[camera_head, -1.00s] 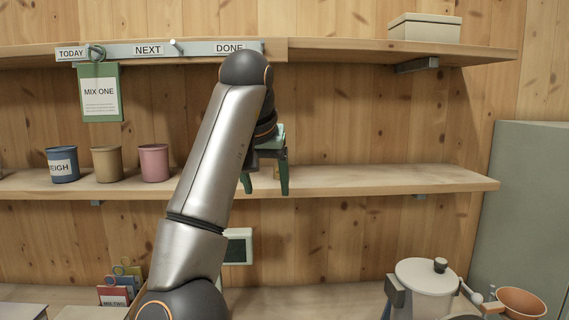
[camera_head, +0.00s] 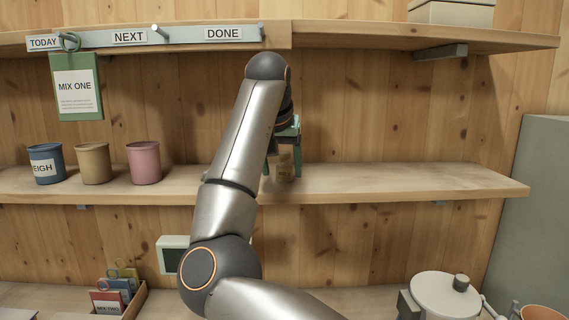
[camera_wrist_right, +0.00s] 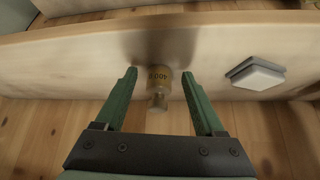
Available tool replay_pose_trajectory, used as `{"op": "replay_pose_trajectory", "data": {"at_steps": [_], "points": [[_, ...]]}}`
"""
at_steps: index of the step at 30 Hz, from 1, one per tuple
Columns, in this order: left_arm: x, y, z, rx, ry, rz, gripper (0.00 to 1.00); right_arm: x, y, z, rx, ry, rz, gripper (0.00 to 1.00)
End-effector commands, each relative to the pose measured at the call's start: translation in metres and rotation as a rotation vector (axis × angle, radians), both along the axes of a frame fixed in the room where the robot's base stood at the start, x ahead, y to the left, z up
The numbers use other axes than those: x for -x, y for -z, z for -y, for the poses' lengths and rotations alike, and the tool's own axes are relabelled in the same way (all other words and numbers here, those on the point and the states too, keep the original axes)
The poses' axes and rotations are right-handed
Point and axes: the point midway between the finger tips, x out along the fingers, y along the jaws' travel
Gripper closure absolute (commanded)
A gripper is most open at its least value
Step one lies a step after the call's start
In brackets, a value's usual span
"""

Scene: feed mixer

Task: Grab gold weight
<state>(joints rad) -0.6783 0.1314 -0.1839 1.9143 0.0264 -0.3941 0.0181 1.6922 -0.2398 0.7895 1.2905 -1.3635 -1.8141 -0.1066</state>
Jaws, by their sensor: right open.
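The gold weight (camera_wrist_right: 159,84) has a small knob and a faint "400" marking. It stands on the middle shelf (camera_head: 400,187). In the head view the weight (camera_head: 285,167) is partly hidden by my right gripper. My right gripper (camera_wrist_right: 159,74) is open, with one green finger on each side of the weight and a visible gap to each. In the head view the right gripper (camera_head: 282,163) is low over the shelf, partly behind my own arm. My left gripper is not in view.
Blue (camera_head: 46,165), tan (camera_head: 92,163) and pink (camera_head: 144,163) cups stand left on the same shelf. The upper shelf (camera_head: 350,36) is above my gripper. The shelf's right part is clear.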

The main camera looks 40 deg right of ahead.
Motion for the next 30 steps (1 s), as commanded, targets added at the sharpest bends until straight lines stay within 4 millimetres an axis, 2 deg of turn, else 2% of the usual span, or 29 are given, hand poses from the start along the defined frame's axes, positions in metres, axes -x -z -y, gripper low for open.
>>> {"op": "replay_pose_trajectory", "data": {"at_steps": [5, 14, 18, 24, 30], "points": [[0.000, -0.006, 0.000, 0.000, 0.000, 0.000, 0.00, -0.007, -0.002, 0.010, -0.001, 0.001, -0.001, 0.29], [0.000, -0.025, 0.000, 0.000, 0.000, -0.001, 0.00, -0.034, -0.002, 0.043, -0.001, -0.001, 0.000, 0.29], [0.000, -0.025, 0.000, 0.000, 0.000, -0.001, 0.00, -0.037, 0.009, 0.046, -0.001, -0.001, 0.001, 0.29], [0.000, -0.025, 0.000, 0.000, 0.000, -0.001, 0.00, -0.037, 0.011, 0.046, 0.000, -0.001, 0.001, 0.29], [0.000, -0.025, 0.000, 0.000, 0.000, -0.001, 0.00, -0.037, 0.011, 0.046, 0.000, -0.001, 0.001, 0.50]]}}
